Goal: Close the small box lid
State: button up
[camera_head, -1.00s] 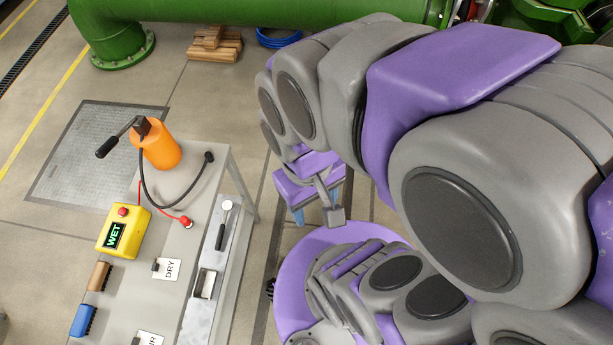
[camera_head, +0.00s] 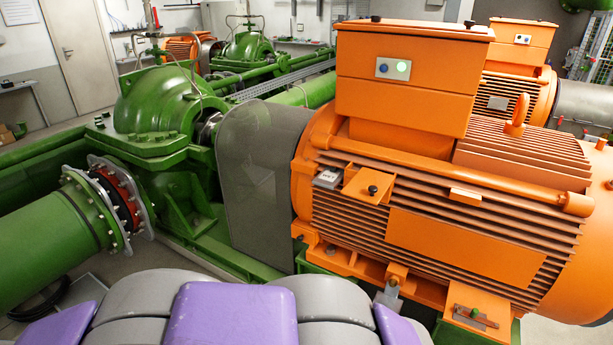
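A small orange box (camera_head: 369,186) with a black knob sits on the ribbed side of the large orange motor (camera_head: 465,225). A small grey plate or open part (camera_head: 327,178) shows at its left; I cannot tell whether this is its lid. A larger orange box (camera_head: 405,100) with a lid-like top stands on the motor and carries a panel with a lit button. My gripper is out of view; only purple and grey links of my arm show along the bottom edge.
A grey rounded guard (camera_head: 262,175) stands left of the motor, joined to a green pump (camera_head: 160,105). A thick green pipe (camera_head: 50,240) with a bolted flange lies at the left. A second orange motor (camera_head: 525,75) stands behind at the right.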

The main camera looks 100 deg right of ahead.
aim_at(369, 185)
jog(key=z, duration=3.7)
jog(key=i+l, duration=0.2)
jog(key=l, duration=0.15)
jog(key=i+l+u, duration=0.1)
jog(key=i+l, duration=0.1)
jog(key=l, duration=0.1)
